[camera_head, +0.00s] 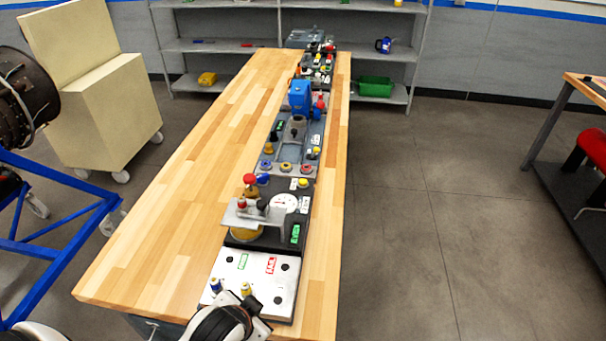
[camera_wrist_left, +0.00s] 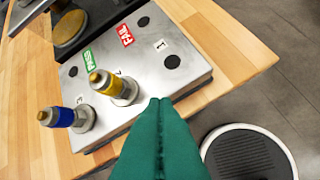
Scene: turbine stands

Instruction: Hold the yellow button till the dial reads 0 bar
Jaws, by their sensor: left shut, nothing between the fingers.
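The dial (camera_head: 285,203) is a round white gauge on a dark panel in the middle of the bench. Its reading is too small to tell. A small yellow button (camera_head: 303,183) sits just behind it on the same panel, with a pale label to its left. My left gripper shows in the left wrist view (camera_wrist_left: 160,108), its green fingers shut together and empty, at the near edge of the silver plate. In the head view only its white and black wrist shows at the bottom, well short of the dial panel. My right gripper is not in view.
The silver plate (camera_head: 246,281) with PASS and FAIL labels holds upright yellow (camera_wrist_left: 105,83) and blue (camera_wrist_left: 60,117) fittings. A metal bracket (camera_head: 252,216) with red and black knobs stands left of the dial. More panels run to the far end. The bench's left side (camera_head: 165,215) is clear.

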